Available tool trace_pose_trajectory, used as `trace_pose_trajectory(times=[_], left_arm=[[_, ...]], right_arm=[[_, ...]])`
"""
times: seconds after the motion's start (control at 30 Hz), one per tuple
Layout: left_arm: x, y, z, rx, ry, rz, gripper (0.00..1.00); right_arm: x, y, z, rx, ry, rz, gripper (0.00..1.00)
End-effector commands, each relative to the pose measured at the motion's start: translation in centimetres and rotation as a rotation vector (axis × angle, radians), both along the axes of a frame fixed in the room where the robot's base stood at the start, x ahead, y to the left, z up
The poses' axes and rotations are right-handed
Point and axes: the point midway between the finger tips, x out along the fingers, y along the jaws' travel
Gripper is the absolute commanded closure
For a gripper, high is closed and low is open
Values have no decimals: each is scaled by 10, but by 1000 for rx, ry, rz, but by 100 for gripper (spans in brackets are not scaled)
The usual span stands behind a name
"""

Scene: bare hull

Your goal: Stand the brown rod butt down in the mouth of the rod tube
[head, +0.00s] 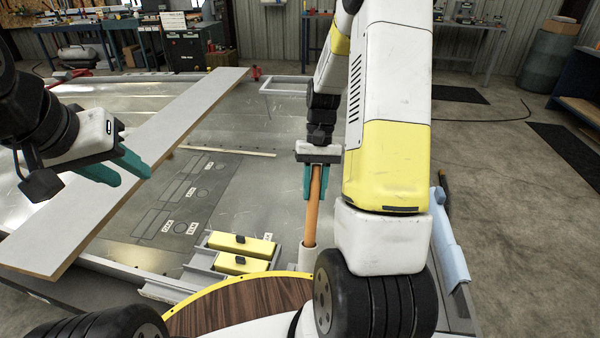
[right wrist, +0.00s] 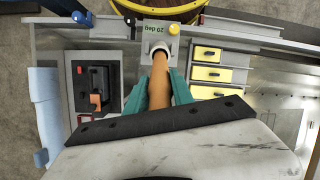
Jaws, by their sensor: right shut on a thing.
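The brown rod (head: 313,212) is upright in the teal fingers of my right gripper (head: 315,190), which is shut on it. The rod's lower end is at the mouth of the pale rod tube (head: 308,259). In the right wrist view the rod (right wrist: 159,88) runs from the gripper (right wrist: 160,90) to the tube's round mouth (right wrist: 160,46), where a dark opening shows beside it. How deep the end sits in the tube I cannot tell. My left gripper (head: 134,178) is open and empty over the white board, far left of the tube.
Yellow blocks (head: 241,243) sit in a grey rack left of the tube. A long white board (head: 150,150) lies diagonally across the metal hull. A marked grey mat (head: 184,200) lies on the hull floor. A label reading "20 deg" (right wrist: 158,28) is beside the tube.

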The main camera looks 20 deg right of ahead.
Motion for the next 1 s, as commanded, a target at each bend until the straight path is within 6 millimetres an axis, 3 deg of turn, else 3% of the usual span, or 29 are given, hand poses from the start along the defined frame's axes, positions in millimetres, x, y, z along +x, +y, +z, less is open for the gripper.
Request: trace_pose_trajectory(times=[1.0], left_arm=[[0,0,0,0,0,0,64]], right_arm=[[-5,3,-14,0,0,0,100]])
